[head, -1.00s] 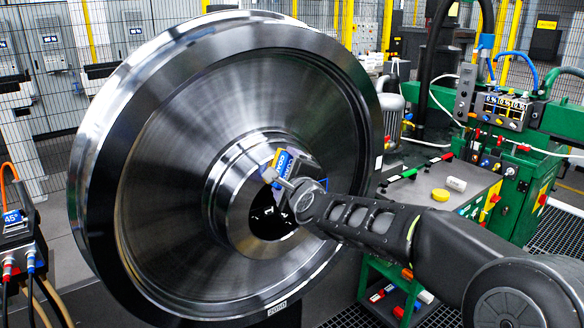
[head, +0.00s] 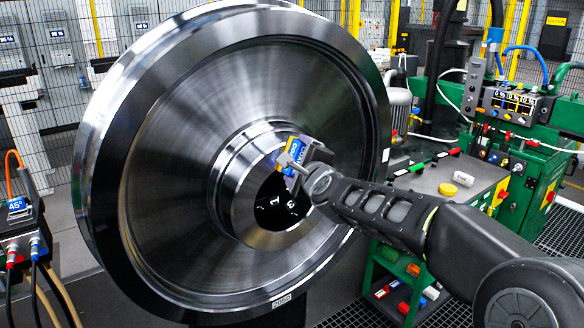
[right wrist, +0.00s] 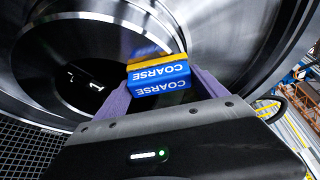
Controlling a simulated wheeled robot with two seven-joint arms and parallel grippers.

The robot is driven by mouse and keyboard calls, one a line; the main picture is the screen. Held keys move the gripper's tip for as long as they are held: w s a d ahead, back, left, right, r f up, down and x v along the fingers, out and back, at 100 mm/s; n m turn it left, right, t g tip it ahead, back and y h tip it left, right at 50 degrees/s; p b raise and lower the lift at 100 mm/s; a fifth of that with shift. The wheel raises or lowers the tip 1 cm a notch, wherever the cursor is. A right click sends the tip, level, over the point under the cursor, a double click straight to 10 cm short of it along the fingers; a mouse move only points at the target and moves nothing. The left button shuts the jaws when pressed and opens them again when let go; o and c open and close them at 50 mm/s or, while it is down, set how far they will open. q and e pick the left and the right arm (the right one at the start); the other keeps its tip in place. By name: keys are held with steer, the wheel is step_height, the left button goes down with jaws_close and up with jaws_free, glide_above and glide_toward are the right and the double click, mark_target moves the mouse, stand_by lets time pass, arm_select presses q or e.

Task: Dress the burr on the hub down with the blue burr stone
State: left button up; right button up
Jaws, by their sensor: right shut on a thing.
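The wheel (head: 165,165) stands upright in the head view, with its raised hub (head: 235,190) around a dark bore. My right gripper (head: 297,161) is shut on the blue burr stone (head: 291,152), at the upper right of the hub's bore edge. In the right wrist view the stone (right wrist: 160,77) shows two blue faces marked COARSE and a yellow-orange strip, between purple fingers. The stone overlaps the hub face in the picture; I cannot tell whether they touch. I cannot make out the burr. My left gripper is not in view.
A grey-topped green bench (head: 425,180) stands right of the wheel, with a yellow puck (head: 447,189) and a white cylinder (head: 463,179) on it. A black box (head: 22,222) marked 45° with cables is at left. Mesh fencing stands behind.

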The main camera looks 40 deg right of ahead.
steer(key=shift+d, duration=0.15)
steer(key=shift+d+b, duration=0.85)
steer(key=shift+d, duration=0.05)
steer(key=shift+d+r, duration=0.2)
steer(key=shift+d, duration=0.3)
steer(key=shift+a, duration=0.1)
steer(key=shift+a+p, duration=0.35)
steer(key=shift+a, duration=0.25)
steer(key=shift+a+p, duration=0.35)
steer(key=shift+a, duration=0.4)
steer(key=shift+a+f, duration=0.1)
